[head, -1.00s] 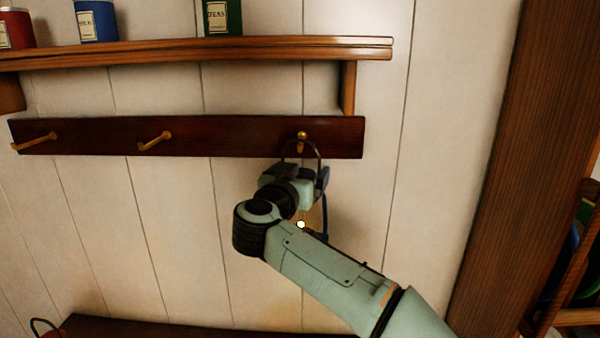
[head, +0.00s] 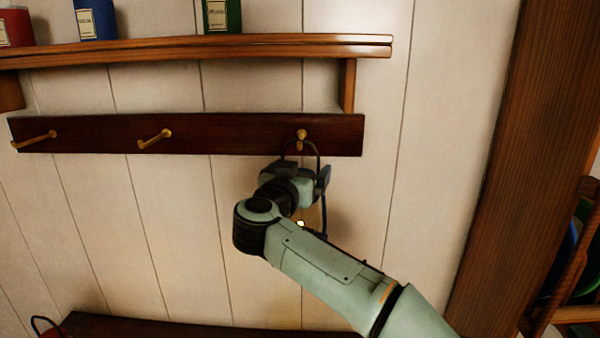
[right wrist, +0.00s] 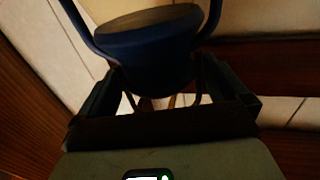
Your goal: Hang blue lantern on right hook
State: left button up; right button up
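The blue lantern (head: 324,205) is mostly hidden behind my right gripper in the head view; a strip of its blue side and its thin wire handle show. The top of the handle's arc is at the right brass hook (head: 301,134). I cannot tell whether it is over the hook or in front of it. My right gripper (head: 292,176) is just below the hook rail. In the right wrist view the blue lantern (right wrist: 150,50) is between the two fingers of my right gripper (right wrist: 165,95), which appear closed on its sides. My left gripper is not in view.
The dark hook rail (head: 230,134) has two other hooks, the middle (head: 155,139) and left (head: 35,140), both empty. A shelf (head: 200,50) with several tins is above. A dark surface (head: 180,329) is below, near a red object with a handle (head: 47,326). A wooden post (head: 495,160) stands right.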

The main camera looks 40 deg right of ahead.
jog(key=shift+a+f, duration=0.15)
jog(key=shift+a, duration=0.1)
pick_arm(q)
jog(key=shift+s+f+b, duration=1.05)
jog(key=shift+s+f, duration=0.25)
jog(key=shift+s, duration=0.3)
pick_arm(e)
jog(key=v, duration=1.3)
jog(key=shift+r, duration=0.2)
jog(key=shift+s+d, duration=0.1)
